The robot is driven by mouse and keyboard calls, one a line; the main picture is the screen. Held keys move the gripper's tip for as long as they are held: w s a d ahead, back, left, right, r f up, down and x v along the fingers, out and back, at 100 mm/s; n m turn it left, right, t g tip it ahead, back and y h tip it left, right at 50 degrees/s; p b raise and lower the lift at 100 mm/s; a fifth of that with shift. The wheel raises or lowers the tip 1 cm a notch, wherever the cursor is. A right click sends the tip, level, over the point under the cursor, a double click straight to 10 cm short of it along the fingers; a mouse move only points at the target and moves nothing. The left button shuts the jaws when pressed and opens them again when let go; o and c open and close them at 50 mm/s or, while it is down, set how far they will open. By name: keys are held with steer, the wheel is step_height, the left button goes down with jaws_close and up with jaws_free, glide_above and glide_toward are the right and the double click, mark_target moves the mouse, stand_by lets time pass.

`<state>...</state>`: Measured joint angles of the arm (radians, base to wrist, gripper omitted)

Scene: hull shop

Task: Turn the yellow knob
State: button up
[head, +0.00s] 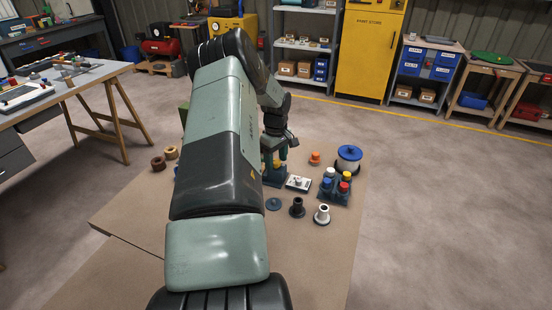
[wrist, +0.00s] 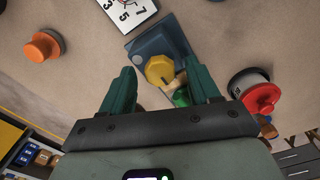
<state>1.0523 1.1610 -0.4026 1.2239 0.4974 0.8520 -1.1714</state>
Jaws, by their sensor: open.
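The yellow knob (wrist: 160,70) sits on a dark blue-grey base (wrist: 152,45) in the wrist view. A tan pointer-like piece shows at its lower right, with a green part (wrist: 181,97) beside it. My gripper (wrist: 161,76) is open, with one teal finger on each side of the knob and visible gaps between. I cannot tell how far the fingertips are above the base. In the head view my gripper (head: 275,150) is over the blue-grey base (head: 274,181), and my arm and gripper mostly hide the knob.
A white number plate (wrist: 125,10) lies by the base. An orange knob (wrist: 42,47) and a red knob (wrist: 260,98) stand to either side.

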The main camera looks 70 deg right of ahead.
steer(key=c, duration=1)
steer(key=shift+c, duration=0.2)
